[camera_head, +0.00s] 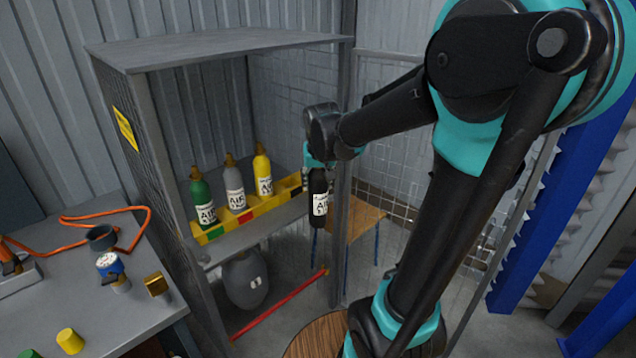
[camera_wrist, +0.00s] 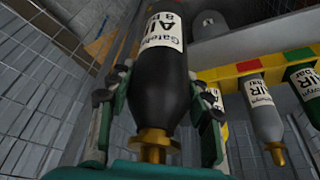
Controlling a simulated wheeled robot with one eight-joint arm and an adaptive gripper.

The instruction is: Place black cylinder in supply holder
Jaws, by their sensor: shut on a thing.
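The black cylinder (camera_head: 319,207), with a white AIR label, hangs upright in my gripper (camera_head: 318,165) at the right front of the cage's shelf. In the wrist view the two fingers of my gripper (camera_wrist: 160,110) close on both sides of the black cylinder (camera_wrist: 158,85), near its brass valve. The yellow supply holder (camera_head: 243,216) stands on the cage shelf and carries a green cylinder (camera_head: 202,203), a grey cylinder (camera_head: 235,190) and a yellow cylinder (camera_head: 263,174). The black cylinder is apart from the holder, to its right. The holder's right end shows no cylinder.
The cage's right front post (camera_head: 341,230) stands close beside my gripper. The grey top panel (camera_head: 220,48) lies above the shelf. A grey tank (camera_head: 245,279) and a red bar (camera_head: 282,302) are below. A workbench (camera_head: 110,318) with an orange hose (camera_head: 100,215) is at left.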

